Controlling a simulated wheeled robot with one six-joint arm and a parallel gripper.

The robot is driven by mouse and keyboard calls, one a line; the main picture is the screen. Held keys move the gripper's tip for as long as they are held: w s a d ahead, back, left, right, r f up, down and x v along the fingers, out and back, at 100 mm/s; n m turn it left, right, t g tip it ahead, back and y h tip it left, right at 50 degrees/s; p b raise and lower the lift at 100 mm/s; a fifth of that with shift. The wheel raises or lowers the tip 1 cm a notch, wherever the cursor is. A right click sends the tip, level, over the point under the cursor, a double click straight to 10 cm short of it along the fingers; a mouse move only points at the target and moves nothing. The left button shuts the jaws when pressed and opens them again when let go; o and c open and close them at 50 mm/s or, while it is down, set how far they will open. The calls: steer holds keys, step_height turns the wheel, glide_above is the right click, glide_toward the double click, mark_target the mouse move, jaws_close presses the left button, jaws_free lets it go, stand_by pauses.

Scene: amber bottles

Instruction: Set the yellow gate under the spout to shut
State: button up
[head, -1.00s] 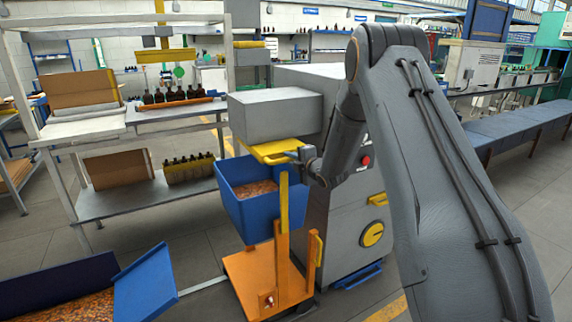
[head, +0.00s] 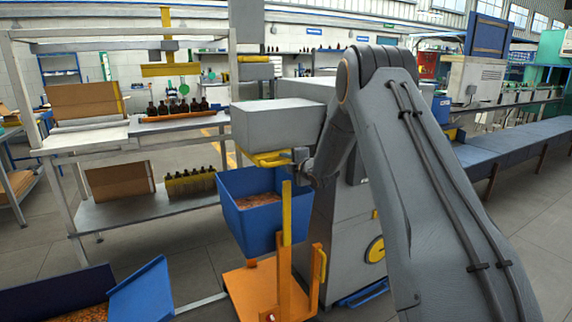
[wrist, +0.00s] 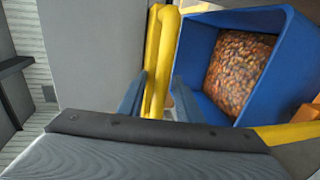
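The yellow gate (head: 264,159) sits under the grey box-shaped spout (head: 270,124). Part of it sticks out below the spout, above the blue bin (head: 262,222). In the wrist view the yellow bar of the gate (wrist: 156,50) runs upright in the picture, beside the blue bin (wrist: 192,62) holding small amber-brown pieces (wrist: 240,72). My gripper (head: 298,160) is at the gate's right end. In the wrist view my gripper (wrist: 158,92) has its two blue-grey fingers apart, one on each side of the yellow bar. I see no clear grip on it.
An orange cart (head: 262,287) with an upright post stands under the bin. A grey machine cabinet (head: 345,235) is right behind it. A shelf (head: 150,208) with boxes and amber bottles is at left. Another blue-sided bin (head: 140,292) is at lower left. Floor shows between shelf and cart.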

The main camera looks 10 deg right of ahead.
steer(key=shift+s, duration=0.1)
steer(key=b+v, duration=0.1)
steer(key=v, duration=0.6)
steer(key=shift+s+b, duration=0.3)
steer(key=shift+b, duration=0.1)
steer(key=shift+r, duration=0.15)
steer(key=s+a+f+m+g+h, duration=0.1)
steer(key=s+m+g, duration=0.4)
steer(key=s, duration=1.1)
steer(key=s+a+f+m+g+h, duration=0.1)
steer(key=s+a+f+m+g, duration=0.2)
steer(key=s, duration=1.3)
steer(key=s+a+f+m+g+h, duration=0.1)
steer(key=s+a+f+m+g, duration=0.2)
steer(key=s+m, duration=0.9)
steer(key=shift+s+f+m+g+h, duration=0.3)
steer(key=shift+s+f+g, duration=1.5)
steer(key=shift+s, duration=0.55)
